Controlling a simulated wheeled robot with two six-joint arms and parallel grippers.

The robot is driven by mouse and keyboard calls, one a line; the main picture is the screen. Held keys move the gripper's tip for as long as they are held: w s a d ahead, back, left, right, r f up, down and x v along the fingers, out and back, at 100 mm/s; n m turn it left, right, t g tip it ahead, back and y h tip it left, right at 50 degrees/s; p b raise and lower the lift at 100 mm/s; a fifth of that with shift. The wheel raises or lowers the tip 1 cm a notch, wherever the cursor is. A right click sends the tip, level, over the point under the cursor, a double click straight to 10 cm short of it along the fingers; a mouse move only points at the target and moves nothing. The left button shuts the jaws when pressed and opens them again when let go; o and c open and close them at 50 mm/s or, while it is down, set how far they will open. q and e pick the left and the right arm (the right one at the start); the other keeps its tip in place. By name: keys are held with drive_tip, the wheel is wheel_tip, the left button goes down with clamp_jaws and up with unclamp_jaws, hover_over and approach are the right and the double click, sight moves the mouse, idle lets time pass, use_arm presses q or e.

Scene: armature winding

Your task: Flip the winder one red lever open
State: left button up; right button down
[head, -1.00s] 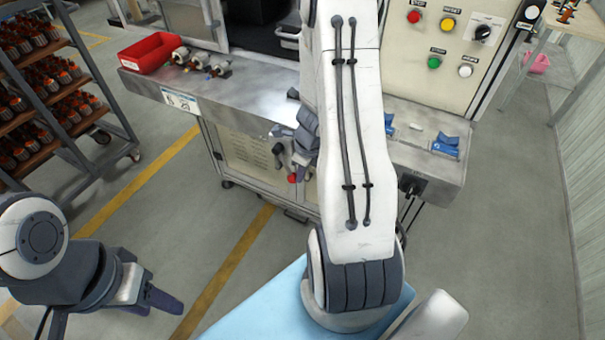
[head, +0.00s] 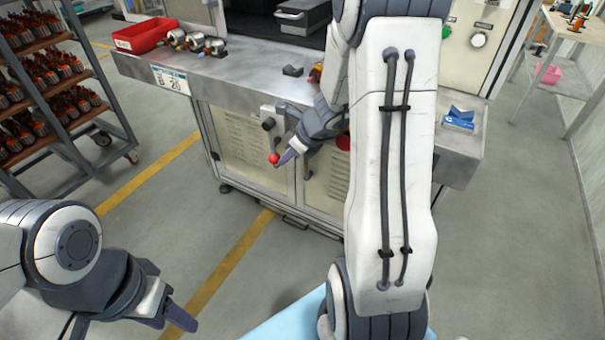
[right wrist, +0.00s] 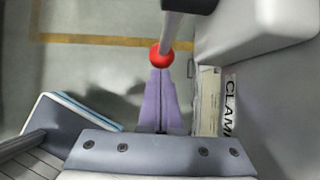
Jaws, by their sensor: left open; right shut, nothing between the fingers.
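A lever with a red ball knob (head: 274,158) hangs from the front of the grey machine bench (head: 225,80). In the right wrist view the red ball (right wrist: 161,56) sits at the end of a grey rod, just beyond my fingertips. My right gripper (head: 287,157) is shut and empty, its tips close beside the ball; I cannot tell if they touch. Its purple fingers (right wrist: 160,78) are together in the wrist view. A second red part (head: 343,142) is partly hidden by my right arm. My left gripper (head: 178,316) is open and empty at lower left, away from the bench.
A red bin (head: 146,35) and several metal motor parts (head: 195,42) are on the bench top. A blue item (head: 459,119) lies at its right end. A rack of several armatures (head: 50,80) stands at left. Part of a "CLAM" label (right wrist: 232,105) shows beside the fingers.

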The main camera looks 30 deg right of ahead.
sight(275, 156)
use_arm(q)
drive_tip(key=shift+f+b, duration=0.35)
drive_tip(key=shift+f, duration=0.5)
use_arm(e)
drive_tip(key=shift+w+a+f, duration=0.25)
drive_tip(key=shift+w+a, duration=0.2)
drive_tip(key=shift+w, duration=0.35)
drive_tip(key=shift+w+a+f, duration=0.25)
drive_tip(key=shift+w+a, duration=0.2)
drive_tip(key=shift+w, duration=0.3)
use_arm(q)
wheel_tip(275, 156, up, 4)
drive_tip(key=p, duration=0.3)
drive_tip(key=shift+f+p, duration=0.15)
drive_tip(key=shift+p, duration=0.15)
use_arm(e)
drive_tip(key=v, duration=1)
drive_tip(key=shift+s+r, duration=0.1)
drive_tip(key=shift+r, duration=0.05)
